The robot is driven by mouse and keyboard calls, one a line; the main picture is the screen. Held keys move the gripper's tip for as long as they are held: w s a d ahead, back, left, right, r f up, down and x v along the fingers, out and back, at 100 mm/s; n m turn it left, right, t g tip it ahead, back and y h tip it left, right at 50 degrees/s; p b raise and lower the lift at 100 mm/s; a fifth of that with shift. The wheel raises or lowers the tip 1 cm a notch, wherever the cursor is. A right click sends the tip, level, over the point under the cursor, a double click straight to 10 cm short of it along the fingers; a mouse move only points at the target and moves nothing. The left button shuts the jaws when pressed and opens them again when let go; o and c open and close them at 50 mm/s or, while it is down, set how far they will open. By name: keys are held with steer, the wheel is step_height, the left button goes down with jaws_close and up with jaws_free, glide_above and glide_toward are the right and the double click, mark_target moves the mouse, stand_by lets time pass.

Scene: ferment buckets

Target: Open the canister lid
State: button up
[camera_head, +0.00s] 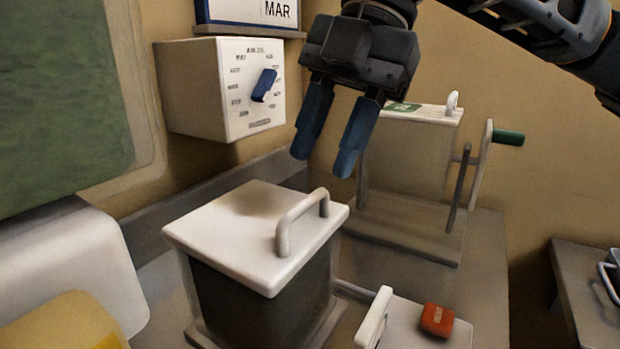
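The canister (262,305) has a dark square body and stands on the grey bench. Its white square lid (235,230) lies flat on top and looks closed. A light grey bar handle (303,220) rises from the lid's right side. My gripper (323,165) hangs above and behind the lid handle, pointing down. Its two blue fingers are apart with nothing between them, and it does not appear to touch the lid.
A white dial box (243,90) with a blue knob is on the wall at left. A beige cranked box (405,150) stands behind my gripper. A red block (437,320) sits on a white piece at front right. A white and yellow object fills the lower left.

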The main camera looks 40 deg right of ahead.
mark_target(305, 201)
steer(key=shift+x, duration=2.1)
steer(key=shift+c, duration=0.2)
jaws_close()
